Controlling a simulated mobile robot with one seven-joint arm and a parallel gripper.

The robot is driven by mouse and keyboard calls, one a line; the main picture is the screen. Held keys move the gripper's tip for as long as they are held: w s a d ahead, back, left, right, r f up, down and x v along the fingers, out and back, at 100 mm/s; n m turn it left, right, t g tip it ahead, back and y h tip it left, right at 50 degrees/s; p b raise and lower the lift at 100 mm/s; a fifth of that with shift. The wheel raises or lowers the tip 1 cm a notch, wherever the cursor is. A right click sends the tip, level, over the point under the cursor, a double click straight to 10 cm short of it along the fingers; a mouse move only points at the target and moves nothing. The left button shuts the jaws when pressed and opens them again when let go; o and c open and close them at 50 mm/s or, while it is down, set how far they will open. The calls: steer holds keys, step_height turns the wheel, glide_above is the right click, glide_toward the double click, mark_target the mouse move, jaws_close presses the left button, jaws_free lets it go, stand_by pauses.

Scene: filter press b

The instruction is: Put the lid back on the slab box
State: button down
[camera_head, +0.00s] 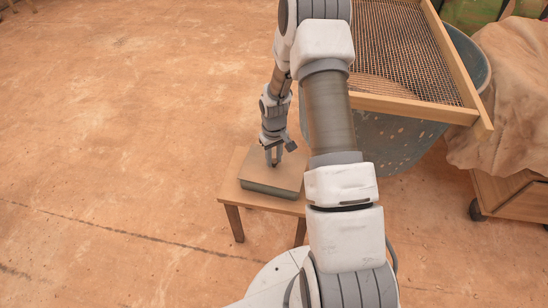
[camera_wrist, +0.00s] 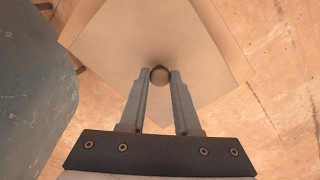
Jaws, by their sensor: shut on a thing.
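The slab box (camera_head: 270,191) sits on a small wooden stool, with only its dark side wall showing below the lid in the head view. The flat tan lid (camera_head: 284,176) lies over the box, and I cannot tell whether it is fully seated. In the wrist view the lid (camera_wrist: 125,45) fills the middle. My gripper (camera_head: 274,163) points down over the lid. In the wrist view my gripper (camera_wrist: 160,74) is shut on the lid's small round dark knob (camera_wrist: 160,75), one finger on each side. The box is hidden under the lid there.
The wooden stool (camera_head: 232,190) stands on a bare earthen floor. A large grey tub (camera_head: 395,135) with a wood-framed mesh screen (camera_head: 400,50) on top stands close behind and right. A cloth-draped wheeled cart (camera_head: 510,205) is at far right. The floor at left is clear.

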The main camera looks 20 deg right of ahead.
steer(key=shift+c, duration=0.3)
jaws_free()
stand_by(0.3)
steer(key=shift+r+p, duration=1.55)
steer(key=shift+r, duration=0.65)
steer(key=shift+r+p, duration=0.9)
steer(key=shift+r, duration=0.45)
steer(key=shift+c, duration=0.3)
jaws_close()
